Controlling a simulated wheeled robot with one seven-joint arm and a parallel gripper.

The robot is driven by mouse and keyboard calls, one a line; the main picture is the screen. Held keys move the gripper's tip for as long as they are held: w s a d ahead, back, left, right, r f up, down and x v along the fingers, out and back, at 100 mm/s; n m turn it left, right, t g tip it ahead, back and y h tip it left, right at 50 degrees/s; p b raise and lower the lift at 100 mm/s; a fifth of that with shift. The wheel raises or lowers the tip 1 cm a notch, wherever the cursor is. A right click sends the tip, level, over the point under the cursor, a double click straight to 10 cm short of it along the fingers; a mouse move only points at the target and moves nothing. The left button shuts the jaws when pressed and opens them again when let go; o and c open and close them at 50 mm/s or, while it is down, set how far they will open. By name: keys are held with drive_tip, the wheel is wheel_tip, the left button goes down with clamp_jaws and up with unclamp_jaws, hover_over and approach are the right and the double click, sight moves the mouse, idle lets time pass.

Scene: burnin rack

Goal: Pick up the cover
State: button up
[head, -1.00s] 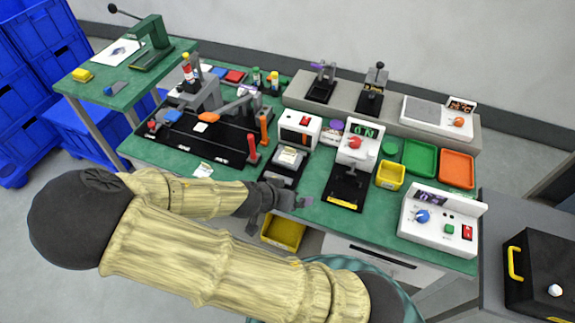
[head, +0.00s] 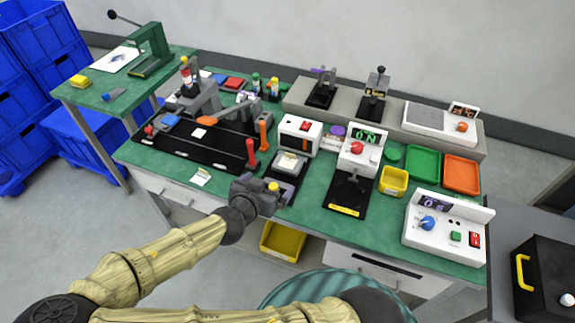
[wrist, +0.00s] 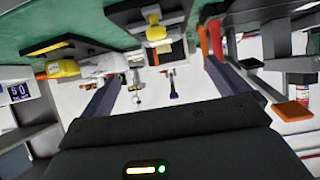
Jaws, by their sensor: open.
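My gripper (head: 272,197) is at the front edge of the bench, just in front of a black fixture holding a pale block (head: 291,163). In the wrist view my gripper (wrist: 166,88) has its two dark fingers wide apart with nothing between them. A small yellow piece (head: 273,187) shows right by the fingers, at the fixture's front. In the wrist view the yellow piece (wrist: 155,33) lies ahead, beyond the fingers and apart from them. I cannot tell for sure which part is the cover; the yellow piece may belong to it. My gripper partly hides the fixture's front.
A white box with a red switch (head: 300,135) stands behind the fixture. A station with a green display (head: 362,150) stands to the right, a red post (head: 252,155) to the left. A yellow bin (head: 283,241) is below the bench edge. A yellow-handled black case (head: 545,275) is far right.

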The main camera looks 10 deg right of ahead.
approach(287, 164)
drive_tip(key=x, duration=0.4)
drive_tip(key=shift+s+f, duration=0.15)
drive_tip(key=shift+f, duration=0.1)
drive_tip(key=x, duration=0.2)
drive_tip(key=p+x, duration=0.1)
drive_tip(key=x, duration=0.1)
drive_tip(key=shift+w+r, duration=0.2)
drive_tip(key=shift+w, duration=0.05)
drive_tip(key=shift+w+d+f, duration=0.3)
drive_tip(key=shift+w, duration=0.05)
drive_tip(key=shift+c, duration=0.4)
drive_tip(key=c, duration=0.9)
